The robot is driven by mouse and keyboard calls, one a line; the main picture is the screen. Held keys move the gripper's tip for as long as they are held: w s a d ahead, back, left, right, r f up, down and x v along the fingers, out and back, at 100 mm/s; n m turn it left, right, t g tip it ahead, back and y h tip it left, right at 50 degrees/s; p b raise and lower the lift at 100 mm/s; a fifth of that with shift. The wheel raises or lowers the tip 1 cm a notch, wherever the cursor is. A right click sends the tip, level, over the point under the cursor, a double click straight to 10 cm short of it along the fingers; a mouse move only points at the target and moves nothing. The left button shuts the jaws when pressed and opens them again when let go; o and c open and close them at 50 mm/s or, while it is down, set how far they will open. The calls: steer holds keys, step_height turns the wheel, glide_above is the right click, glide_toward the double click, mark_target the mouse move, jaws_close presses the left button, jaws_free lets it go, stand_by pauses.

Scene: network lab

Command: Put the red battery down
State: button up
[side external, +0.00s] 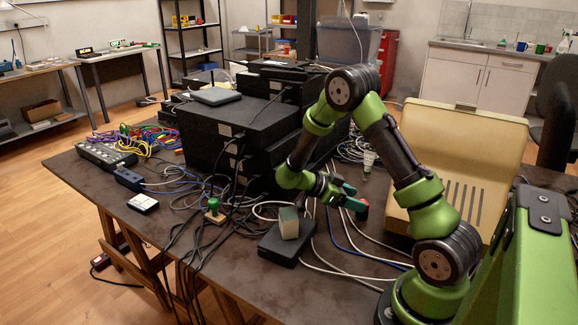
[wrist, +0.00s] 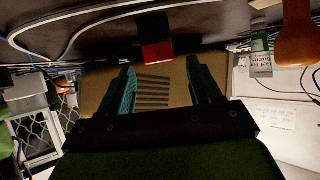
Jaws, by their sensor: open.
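The red battery (side external: 362,208) stands on the dark table just beyond my fingertips in the side view, partly hidden by a finger. In the wrist view it is a small block with a red face (wrist: 157,51) and a black part above it. My gripper (side external: 351,196) is open and low over the table. In the wrist view the two teal fingers (wrist: 160,72) are spread wide with nothing between them. The battery lies ahead of their tips, roughly centred and apart from both.
A beige vented case (side external: 455,135) stands behind and right of my gripper. Black stacked boxes (side external: 235,125) stand to the left. A small bottle (side external: 369,160) is behind. A flat black box (side external: 287,243) carrying a grey-green block (side external: 289,222) is in front. Loose cables cross the table.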

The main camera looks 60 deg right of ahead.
steer(key=v, duration=0.4)
steer(key=shift+w+a+r, duration=0.15)
steer(key=shift+w+a, duration=0.05)
steer(key=shift+w, duration=0.1)
steer(key=w+r+n+t+h, duration=0.2)
steer(key=w+r+n+t, duration=0.2)
steer(key=w+r+t, duration=0.85)
steer(key=w+a+r+n+t+y, duration=0.2)
steer(key=a+r+n+t+y, duration=0.1)
steer(key=a+r+t, duration=0.15)
steer(key=w+a+r+n+t+y, duration=0.2)
steer(key=a+r+n+t, duration=0.15)
steer(key=a, duration=0.25)
steer(key=s+a+r+n+y, duration=0.3)
steer(key=s+a+n+y, duration=0.45)
steer(key=a, duration=0.45)
steer(key=s+a+f+n+g, duration=0.1)
steer(key=s+f+n+g, duration=0.1)
steer(key=s, duration=0.5)
steer(key=s+a+f+n+g, duration=0.1)
steer(key=s+f+n+g, duration=0.1)
steer(key=s, duration=0.5)
steer(key=shift+a+f+n+g, duration=0.2)
steer(key=shift+f+n+g, duration=0.15)
steer(key=shift+f+n, duration=0.45)
